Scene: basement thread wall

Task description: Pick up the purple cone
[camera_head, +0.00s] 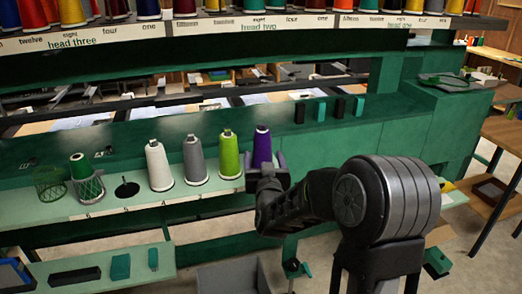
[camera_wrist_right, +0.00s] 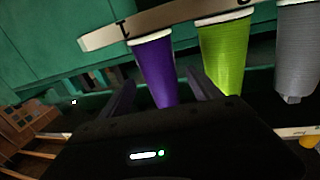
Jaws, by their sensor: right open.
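The purple cone (camera_head: 262,147) stands upright at the right end of a row of cones on the pale green shelf. It also shows in the right wrist view (camera_wrist_right: 155,70), where the picture is upside down. My right gripper (camera_head: 267,172) is at the purple cone, in front of its lower part. In the wrist view its two fingers (camera_wrist_right: 163,92) are apart, one on each side of the cone, with a gap visible. The gripper and wrist hide the cone's base in the head view. My left gripper is not in view.
A lime green cone (camera_head: 229,155) stands close left of the purple one, then a grey cone (camera_head: 195,160) and a white cone (camera_head: 158,166). A green cone in netting (camera_head: 86,178) and a wire basket (camera_head: 49,184) stand further left. Small blocks (camera_head: 320,109) sit on the ledge behind.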

